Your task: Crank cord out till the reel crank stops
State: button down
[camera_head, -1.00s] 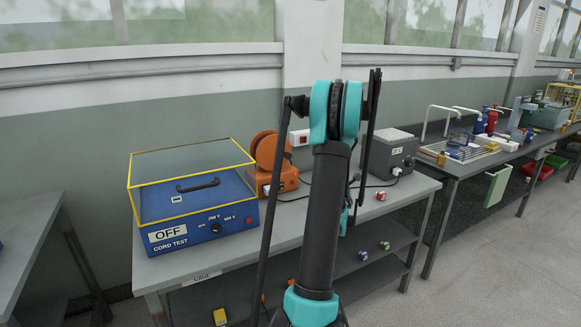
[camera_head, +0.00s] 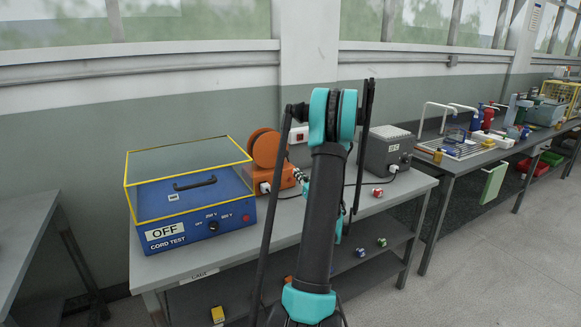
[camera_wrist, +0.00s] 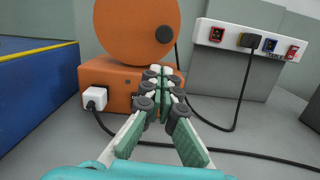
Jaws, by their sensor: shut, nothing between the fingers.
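The orange cord reel (camera_head: 265,148) stands on the bench with its round drum above a boxy base (camera_head: 283,177). The wrist view shows the drum (camera_wrist: 130,30) close up, with a dark round knob (camera_wrist: 165,34) near its right edge. The crank arm itself cannot be made out clearly. The base (camera_wrist: 112,72) has a white plug (camera_wrist: 95,97) in its front, with a black cord leading off right. My gripper (camera_wrist: 161,78) is shut and empty, in front of the base's right part and below the knob; whether it touches is unclear. My arm partly hides it in the head view.
The blue cord test box (camera_head: 195,210) with a yellow-edged clear cover stands left of the reel, marked OFF. A white socket strip (camera_wrist: 250,38) with a black plug is behind right. A grey box (camera_head: 385,150) stands right. Black cord crosses the bench top.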

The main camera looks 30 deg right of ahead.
send_near(282, 157)
jog(key=w, duration=0.4)
jog(key=shift+w+a+r, duration=0.2)
jog(key=shift+r, duration=0.2)
jog(key=shift+d+r+n, duration=0.25)
jog(key=shift+r+n, duration=0.1)
jog(key=shift+n, duration=0.45)
